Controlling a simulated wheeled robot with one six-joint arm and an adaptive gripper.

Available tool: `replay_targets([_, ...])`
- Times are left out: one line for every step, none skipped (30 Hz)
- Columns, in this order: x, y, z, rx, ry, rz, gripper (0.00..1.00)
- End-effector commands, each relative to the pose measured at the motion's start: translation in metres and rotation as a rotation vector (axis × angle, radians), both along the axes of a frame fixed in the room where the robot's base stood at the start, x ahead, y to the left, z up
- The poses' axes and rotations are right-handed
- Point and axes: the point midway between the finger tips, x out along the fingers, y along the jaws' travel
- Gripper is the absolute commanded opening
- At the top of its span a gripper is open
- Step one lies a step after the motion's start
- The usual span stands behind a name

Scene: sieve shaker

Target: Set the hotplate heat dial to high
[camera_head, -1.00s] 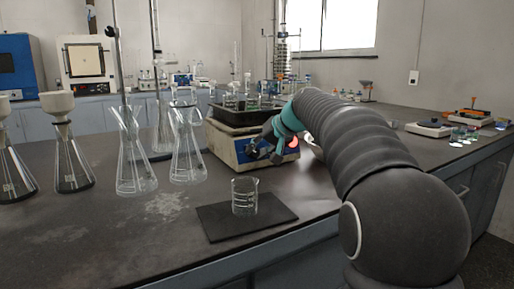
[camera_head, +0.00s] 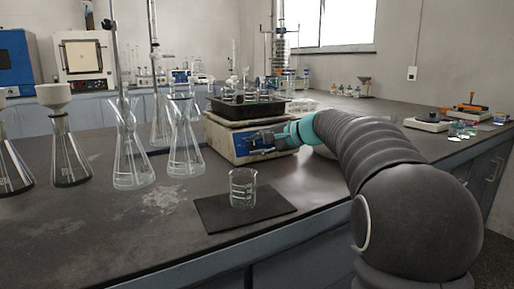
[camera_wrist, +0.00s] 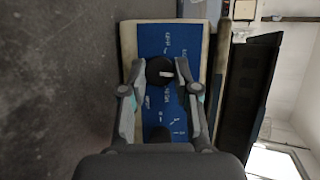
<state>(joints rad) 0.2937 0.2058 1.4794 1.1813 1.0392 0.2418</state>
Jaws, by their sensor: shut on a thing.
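The hotplate (camera_head: 222,142) is a cream box with a blue front panel, standing on the dark bench. In the wrist view its blue panel (camera_wrist: 182,42) appears turned sideways, with small white markings too blurred to read. A round black dial (camera_wrist: 158,67) with a white pointer mark sits between my fingertips. The pointer lies roughly level in that picture, toward the right. My gripper (camera_wrist: 159,77) is shut on this dial, a finger at each side. A second dark knob (camera_wrist: 160,133) shows lower on the panel, partly hidden by my gripper. In the head view my gripper (camera_head: 254,142) covers much of the panel.
A black tray (camera_head: 226,107) with glassware stands on the hotplate. A beaker (camera_head: 243,188) stands on a dark mat (camera_head: 215,217) in front. Glass flasks (camera_head: 131,155) stand to the left. The bench front between the mat and my arm is clear.

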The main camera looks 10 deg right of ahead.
Motion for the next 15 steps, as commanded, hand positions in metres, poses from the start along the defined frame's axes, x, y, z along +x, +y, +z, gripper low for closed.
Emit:
replay_targets([-0.0004,-0.0006,-0.0031,0.038,0.014,-0.018,0.00])
replay_targets([-0.0004,-0.0005,-0.0034,0.063,0.021,-0.028,0.00])
replay_targets([-0.0005,-0.0006,-0.0040,0.097,0.033,-0.042,0.00])
replay_targets([-0.0005,-0.0005,-0.0041,0.122,0.041,-0.052,0.00])
replay_targets([-0.0007,-0.0005,-0.0043,0.147,0.049,-0.063,0.00])
replay_targets([-0.0007,-0.0003,-0.0047,0.181,0.060,-0.076,0.00])
replay_targets([-0.0009,-0.0003,-0.0052,0.206,0.068,-0.087,0.00])
replay_targets([-0.0009,-0.0002,-0.0055,0.231,0.076,-0.098,0.00])
replay_targets([-0.0010,-0.0001,-0.0056,0.265,0.087,-0.111,0.00])
replay_targets([-0.0011,-0.0002,-0.0056,0.290,0.095,-0.123,0.00])
replay_targets([-0.0012,-0.0002,-0.0058,0.315,0.103,-0.133,0.00])
replay_targets([-0.0014,0.0000,-0.0062,0.348,0.115,-0.147,0.00])
replay_targets([-0.0016,0.0001,-0.0062,0.374,0.122,-0.157,0.00])
replay_targets([-0.0018,0.0003,-0.0063,0.399,0.130,-0.167,0.00])
replay_targets([-0.0018,0.0004,-0.0064,0.433,0.141,-0.181,0.00])
